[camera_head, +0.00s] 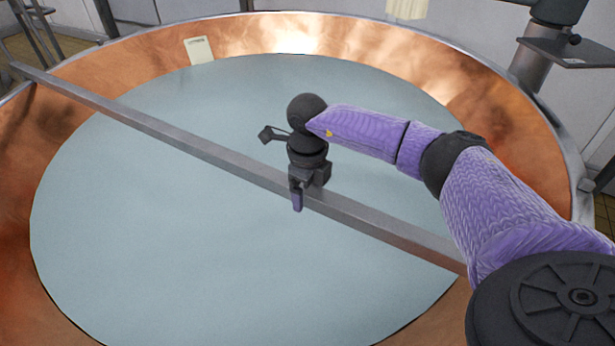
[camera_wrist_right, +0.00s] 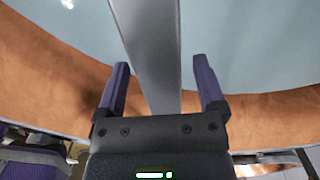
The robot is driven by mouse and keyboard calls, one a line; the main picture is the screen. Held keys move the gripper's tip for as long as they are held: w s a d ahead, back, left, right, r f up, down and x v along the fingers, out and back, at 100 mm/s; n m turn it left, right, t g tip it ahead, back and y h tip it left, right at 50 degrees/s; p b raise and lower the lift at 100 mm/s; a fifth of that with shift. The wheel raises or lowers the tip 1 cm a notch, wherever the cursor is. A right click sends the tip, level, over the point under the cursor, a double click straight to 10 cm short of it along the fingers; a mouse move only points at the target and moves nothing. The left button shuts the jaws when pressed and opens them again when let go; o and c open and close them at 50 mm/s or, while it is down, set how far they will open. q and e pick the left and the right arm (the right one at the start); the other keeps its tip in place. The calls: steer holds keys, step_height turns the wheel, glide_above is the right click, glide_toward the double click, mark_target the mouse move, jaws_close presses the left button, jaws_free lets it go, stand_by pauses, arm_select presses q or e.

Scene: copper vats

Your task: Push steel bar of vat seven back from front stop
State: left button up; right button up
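The steel bar (camera_head: 200,147) lies across the round copper vat (camera_head: 25,225) from upper left to lower right in the head view. Its lower right end passes behind my right arm. My right gripper (camera_head: 307,190) is over the middle of the bar, pointing down. In the right wrist view, the bar (camera_wrist_right: 150,45) runs between the fingers of the right gripper (camera_wrist_right: 161,75). The fingers are apart, with a visible gap on the right side and the left finger close to the bar's edge. My left gripper is not in view. The front stop cannot be made out.
Pale liquid (camera_head: 150,230) fills the vat below the bar. A small white label (camera_head: 200,50) is on the far copper wall. A grey metal post with a bracket (camera_head: 570,52) stands at the upper right beyond the rim.

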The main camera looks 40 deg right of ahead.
step_height(320, 180, up, 8)
steer(key=p, duration=0.3)
steer(key=shift+f, duration=0.3)
steer(key=shift+s, duration=0.1)
